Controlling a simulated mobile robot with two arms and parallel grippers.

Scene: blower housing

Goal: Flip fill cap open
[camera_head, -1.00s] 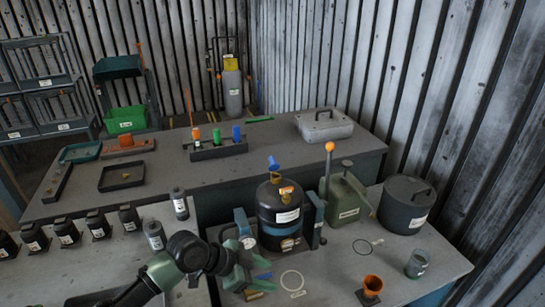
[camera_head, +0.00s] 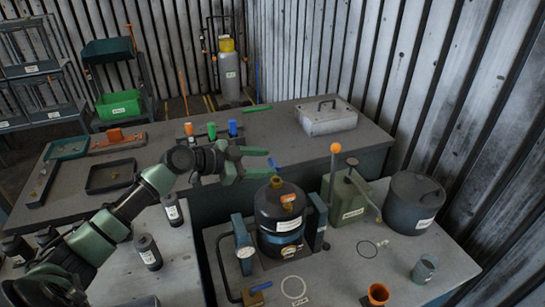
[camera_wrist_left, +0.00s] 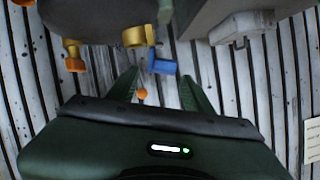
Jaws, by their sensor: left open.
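The blower housing (camera_head: 281,217) is a black rounded vessel with a white label, standing on the near bench between two blue-grey supports. In the left wrist view the blue flap (camera_wrist_left: 162,67) lies near and between the fingertips, beside a brass fitting (camera_wrist_left: 138,37). Contact cannot be told. My right gripper is not in view.
Right of the housing stand a green canister (camera_head: 347,197), an orange-knobbed lever (camera_head: 335,148) and a dark lidded pot (camera_head: 412,204). An orange cup (camera_head: 377,294) stands in front. The back bench holds a grey case (camera_head: 327,117).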

